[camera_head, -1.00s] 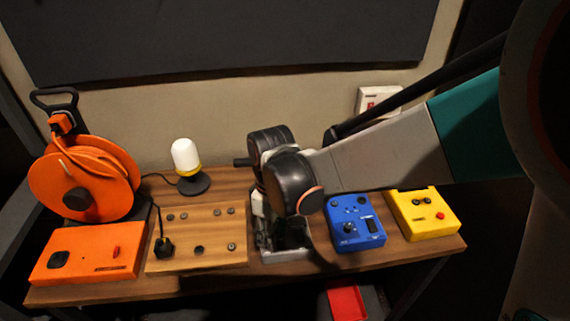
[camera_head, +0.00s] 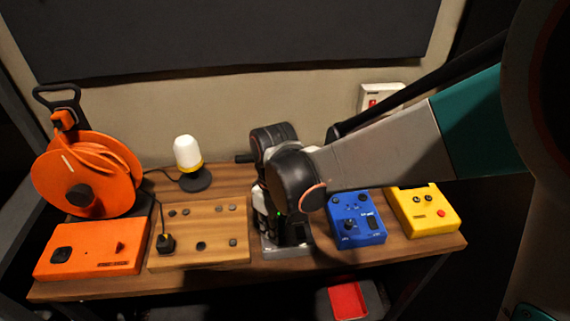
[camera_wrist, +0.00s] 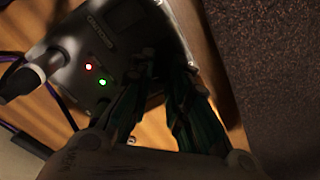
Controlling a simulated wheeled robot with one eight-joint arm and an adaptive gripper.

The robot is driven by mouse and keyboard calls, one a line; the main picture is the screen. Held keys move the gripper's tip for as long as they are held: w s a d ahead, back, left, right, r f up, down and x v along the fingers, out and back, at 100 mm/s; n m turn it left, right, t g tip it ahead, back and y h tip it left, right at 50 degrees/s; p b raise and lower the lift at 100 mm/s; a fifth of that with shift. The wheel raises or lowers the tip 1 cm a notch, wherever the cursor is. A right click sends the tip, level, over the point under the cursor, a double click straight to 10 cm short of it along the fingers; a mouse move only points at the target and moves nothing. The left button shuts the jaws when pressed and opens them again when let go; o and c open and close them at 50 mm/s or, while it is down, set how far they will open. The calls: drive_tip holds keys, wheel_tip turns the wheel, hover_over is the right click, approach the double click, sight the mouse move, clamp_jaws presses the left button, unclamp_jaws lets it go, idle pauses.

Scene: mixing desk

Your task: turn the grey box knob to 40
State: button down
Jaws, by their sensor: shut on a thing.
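The grey box (camera_wrist: 75,55) fills the left and upper part of the wrist view, with a label, a red light and a green light on its face. My gripper (camera_wrist: 160,78) is at the box's face, its dark green-tinted fingers close together and shut on the knob. The knob itself is hidden between the fingers, so its pointer and scale cannot be read. In the head view my gripper (camera_head: 291,232) reaches down over the grey box (camera_head: 287,252), which is mostly covered; only its front edge shows.
A wooden box (camera_head: 205,255) with several small knobs and a black plug stands left of the grey box. A blue box (camera_head: 356,226) is close on the right, then a yellow box (camera_head: 428,222). An orange box (camera_head: 88,262), cable reel (camera_head: 82,185) and lamp (camera_head: 187,155) stand further left.

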drive_tip(key=m, duration=0.8)
drive_tip(key=shift+p, duration=0.4)
drive_tip(key=m, duration=0.4)
drive_tip(key=shift+d+t, duration=0.1)
drive_tip(key=shift+t, duration=0.2)
drive_tip(key=shift+s+m, duration=0.1)
drive_tip(key=shift+m, duration=1.8)
drive_tip(key=c, duration=1.5)
unclamp_jaws()
